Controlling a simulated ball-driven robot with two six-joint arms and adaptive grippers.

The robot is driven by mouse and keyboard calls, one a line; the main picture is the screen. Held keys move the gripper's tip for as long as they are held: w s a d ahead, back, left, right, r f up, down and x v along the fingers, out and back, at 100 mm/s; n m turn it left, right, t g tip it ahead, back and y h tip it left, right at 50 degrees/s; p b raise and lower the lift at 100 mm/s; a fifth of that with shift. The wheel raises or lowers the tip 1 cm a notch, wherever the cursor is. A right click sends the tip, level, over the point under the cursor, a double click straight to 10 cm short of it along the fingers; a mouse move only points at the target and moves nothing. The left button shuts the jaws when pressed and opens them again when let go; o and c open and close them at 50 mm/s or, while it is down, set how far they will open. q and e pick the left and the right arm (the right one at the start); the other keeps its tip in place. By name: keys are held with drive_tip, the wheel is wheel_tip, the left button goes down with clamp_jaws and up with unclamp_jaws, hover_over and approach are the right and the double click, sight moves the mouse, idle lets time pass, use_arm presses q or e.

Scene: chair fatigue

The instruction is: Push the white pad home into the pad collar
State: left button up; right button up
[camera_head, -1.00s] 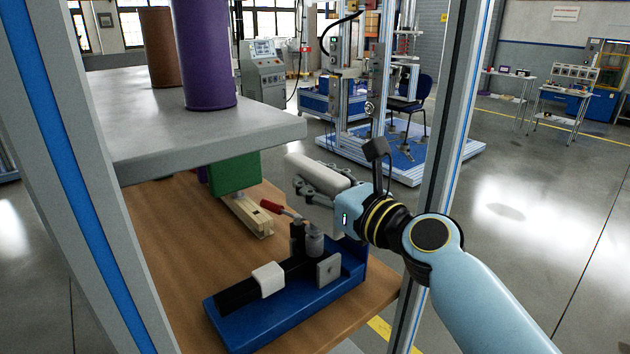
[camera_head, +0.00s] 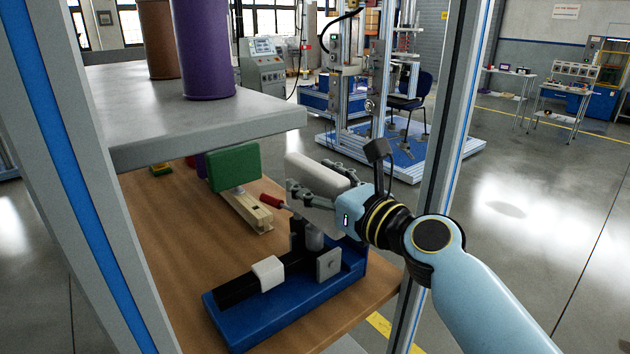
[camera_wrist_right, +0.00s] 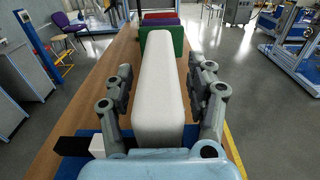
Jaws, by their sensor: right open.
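The white pad (camera_head: 318,173) is a long rounded block above the blue fixture (camera_head: 290,311) on the wooden bench. A grey cylinder (camera_head: 314,239), which may be the pad collar, stands upright on the fixture below the pad. The joint between pad and collar is hidden. My right gripper (camera_head: 320,186) is open, with its fingers along the two sides of the pad. In the right wrist view the pad (camera_wrist_right: 159,85) lies between the spread fingers, with visible gaps beside it. My left gripper is not in view.
A green pad (camera_head: 234,167) stands on a wooden block (camera_head: 247,212) behind the fixture. A red handle (camera_head: 271,201) is close to my fingers. A grey shelf (camera_head: 200,134) with purple (camera_head: 205,50) and brown cylinders overhangs the bench. A metal upright (camera_head: 445,150) stands beside my right arm.

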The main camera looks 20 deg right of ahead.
drive_tip(key=v, duration=1.1)
drive_tip(key=shift+s+d, duration=0.15)
drive_tip(key=shift+s, duration=0.25)
drive_tip(key=shift+r, duration=0.15)
